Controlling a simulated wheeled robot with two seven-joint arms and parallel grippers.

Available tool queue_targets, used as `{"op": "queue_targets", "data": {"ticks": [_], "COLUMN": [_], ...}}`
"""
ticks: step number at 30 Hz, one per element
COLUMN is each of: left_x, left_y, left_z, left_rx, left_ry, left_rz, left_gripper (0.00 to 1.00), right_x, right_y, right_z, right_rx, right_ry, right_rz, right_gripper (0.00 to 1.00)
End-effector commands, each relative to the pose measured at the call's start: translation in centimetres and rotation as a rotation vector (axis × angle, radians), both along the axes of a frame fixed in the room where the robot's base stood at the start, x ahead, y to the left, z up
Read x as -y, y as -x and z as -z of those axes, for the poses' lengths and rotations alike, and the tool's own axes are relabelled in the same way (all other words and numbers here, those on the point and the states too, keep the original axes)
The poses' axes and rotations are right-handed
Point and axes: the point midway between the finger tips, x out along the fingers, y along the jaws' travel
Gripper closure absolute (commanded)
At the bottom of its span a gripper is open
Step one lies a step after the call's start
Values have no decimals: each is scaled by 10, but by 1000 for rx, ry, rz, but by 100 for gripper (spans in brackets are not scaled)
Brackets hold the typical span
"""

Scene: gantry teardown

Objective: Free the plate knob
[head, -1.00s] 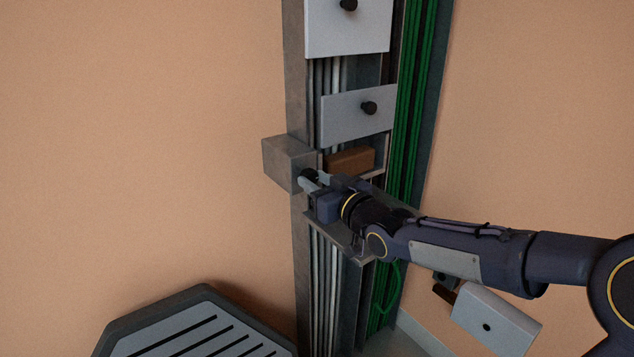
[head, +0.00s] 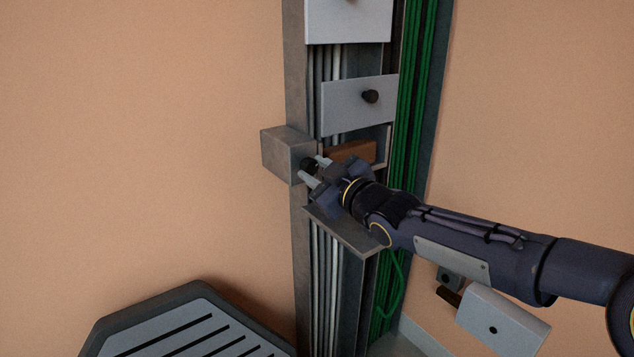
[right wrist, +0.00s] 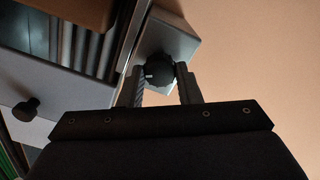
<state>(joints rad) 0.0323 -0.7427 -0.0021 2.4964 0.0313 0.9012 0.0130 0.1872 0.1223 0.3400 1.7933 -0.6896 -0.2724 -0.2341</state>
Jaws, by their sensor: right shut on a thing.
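My right gripper (head: 311,168) is shut on a black knob (head: 307,163) on the face of a grey metal box (head: 284,152) at the left side of the upright column. In the right wrist view the knob (right wrist: 159,70) sits between the two fingertips, against the box (right wrist: 178,42). My left gripper is out of view.
A brown block (head: 352,152) sits in a shelf recess behind the gripper. Green cables (head: 412,100) run down the column's right side. A pale plate (head: 503,318) lies at lower right. A dark-rimmed slatted platform (head: 190,335) is at lower left.

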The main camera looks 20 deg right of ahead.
Motion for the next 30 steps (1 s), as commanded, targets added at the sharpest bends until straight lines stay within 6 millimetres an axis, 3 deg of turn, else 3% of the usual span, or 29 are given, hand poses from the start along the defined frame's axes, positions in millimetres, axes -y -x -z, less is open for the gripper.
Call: {"op": "queue_targets", "data": {"ticks": [12, 30], "left_x": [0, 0], "left_y": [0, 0], "left_z": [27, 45], "left_rx": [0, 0], "left_ry": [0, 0], "left_rz": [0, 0], "left_gripper": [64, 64], "right_x": [-1, -1], "right_y": [0, 0], "right_z": [2, 2], "right_rx": [136, 309], "right_ry": [373, 855], "right_rz": [0, -1], "right_gripper": [92, 92]}}
